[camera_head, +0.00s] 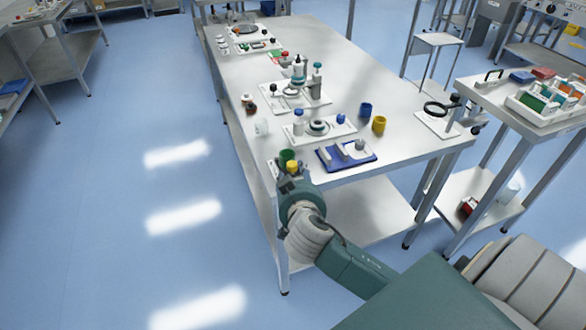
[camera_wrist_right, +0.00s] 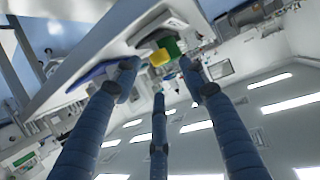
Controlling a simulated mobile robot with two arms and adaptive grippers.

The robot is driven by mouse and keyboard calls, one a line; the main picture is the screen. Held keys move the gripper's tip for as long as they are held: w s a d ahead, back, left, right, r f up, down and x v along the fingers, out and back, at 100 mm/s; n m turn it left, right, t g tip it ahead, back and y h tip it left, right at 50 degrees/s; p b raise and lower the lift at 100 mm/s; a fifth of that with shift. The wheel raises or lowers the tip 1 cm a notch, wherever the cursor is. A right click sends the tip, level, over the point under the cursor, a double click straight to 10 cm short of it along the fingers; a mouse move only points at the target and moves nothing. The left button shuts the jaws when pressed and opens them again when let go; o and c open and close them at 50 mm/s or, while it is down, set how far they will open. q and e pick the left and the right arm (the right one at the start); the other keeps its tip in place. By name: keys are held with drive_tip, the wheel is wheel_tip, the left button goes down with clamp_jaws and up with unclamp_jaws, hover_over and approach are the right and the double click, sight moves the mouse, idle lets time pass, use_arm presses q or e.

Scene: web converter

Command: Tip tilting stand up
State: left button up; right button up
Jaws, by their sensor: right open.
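A blue stand (camera_head: 333,164) with grey blocks on it lies near the front edge of the long table. It may be the tilting stand, but I cannot tell for sure. A green cup (camera_head: 287,156) and a yellow piece (camera_head: 292,167) are at the table's front left corner. My right gripper (camera_head: 290,182) is just in front of that corner, left of the blue stand. In the right wrist view its blue fingers (camera_wrist_right: 158,78) are spread and empty. The yellow piece (camera_wrist_right: 158,57) and green cup (camera_wrist_right: 171,46) show beyond the fingertips. My left gripper is not in view.
The long table (camera_head: 400,150) holds a white fixture tray (camera_head: 340,131), a blue cup (camera_head: 365,109), a yellow cup (camera_head: 379,124) and a black-ringed magnifier (camera_head: 437,108). A side table (camera_head: 483,96) with a parts tray stands at right. Floor left of the table is clear.

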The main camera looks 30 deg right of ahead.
sight(292, 168)
drive_tip(key=x, duration=0.6)
drive_tip(key=shift+a, duration=0.1)
clamp_jaws()
